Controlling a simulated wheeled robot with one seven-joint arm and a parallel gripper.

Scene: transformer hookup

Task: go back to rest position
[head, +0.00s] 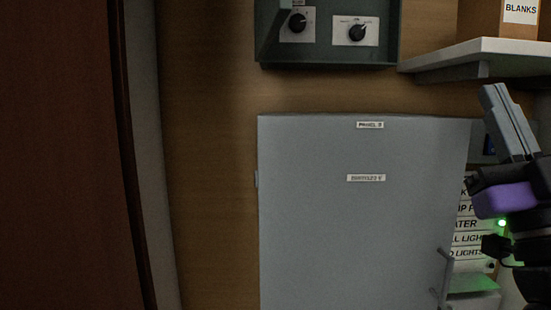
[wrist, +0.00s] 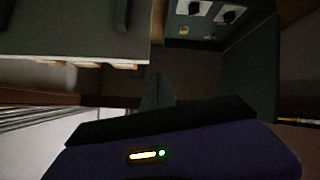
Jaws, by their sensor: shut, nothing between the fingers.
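My gripper (head: 512,122) is at the right edge of the head view, pointing up and to the left, with its grey fingers together and nothing between them. It is in front of the right side of a grey cabinet, below a shelf. In the wrist view the dark finger tips (wrist: 157,92) rise above my purple gripper body. The rest of my arm runs out of the head view at the right.
The grey panel door (head: 350,230) has labels and a handle (head: 443,275); it stands partly in front of a labelled panel (head: 470,225). A control box (head: 330,35) with knobs hangs above. A shelf (head: 485,52) carries a box marked BLANKS (head: 510,20). A brown door (head: 60,150) is at left.

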